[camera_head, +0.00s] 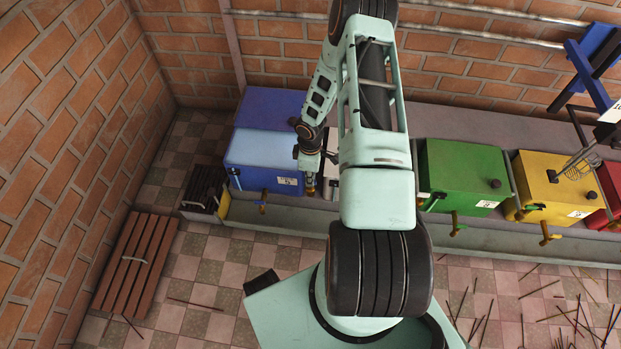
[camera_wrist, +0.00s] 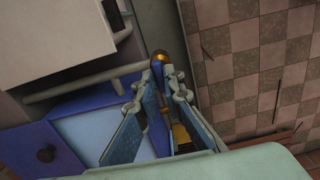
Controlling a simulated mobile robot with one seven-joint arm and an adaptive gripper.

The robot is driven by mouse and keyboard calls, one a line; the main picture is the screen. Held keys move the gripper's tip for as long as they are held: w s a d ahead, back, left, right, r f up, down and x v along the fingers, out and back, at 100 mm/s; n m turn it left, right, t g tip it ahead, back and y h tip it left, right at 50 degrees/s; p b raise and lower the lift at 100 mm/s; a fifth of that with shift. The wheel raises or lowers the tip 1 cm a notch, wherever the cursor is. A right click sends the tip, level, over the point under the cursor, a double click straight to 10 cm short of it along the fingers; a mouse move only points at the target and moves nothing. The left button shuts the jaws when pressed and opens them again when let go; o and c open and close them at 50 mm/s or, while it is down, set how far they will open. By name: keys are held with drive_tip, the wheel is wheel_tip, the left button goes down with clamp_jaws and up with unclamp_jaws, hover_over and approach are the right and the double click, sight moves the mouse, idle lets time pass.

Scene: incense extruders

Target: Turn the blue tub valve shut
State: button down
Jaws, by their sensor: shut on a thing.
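The blue tub (camera_head: 262,158) stands against the back wall, left of my arm, with a label on its front. A brass spout (camera_head: 262,206) hangs below that front. In the wrist view the tub (camera_wrist: 90,130) fills the lower left. My gripper (camera_head: 310,186) is at the tub's front right corner. In the wrist view my gripper (camera_wrist: 160,82) has its fingers closed on either side of a dark blue valve handle (camera_wrist: 160,130). A brass end shows just beyond the fingertips. The fingers partly hide the handle, and its exact angle is unclear.
A white tub (camera_wrist: 45,35) stands close beside the blue one. Green (camera_head: 462,170), yellow (camera_head: 553,180) and red (camera_head: 612,185) tubs follow to the right. A wooden slatted pallet (camera_head: 138,262) lies at left. Thin sticks (camera_head: 560,310) litter the tiled floor at right.

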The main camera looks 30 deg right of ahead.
drive_tip(key=c, duration=2)
unclamp_jaws()
drive_tip(key=shift+c, duration=0.2)
wheel_tip(320, 180, up, 12)
drive_tip(key=shift+r, duration=0.1)
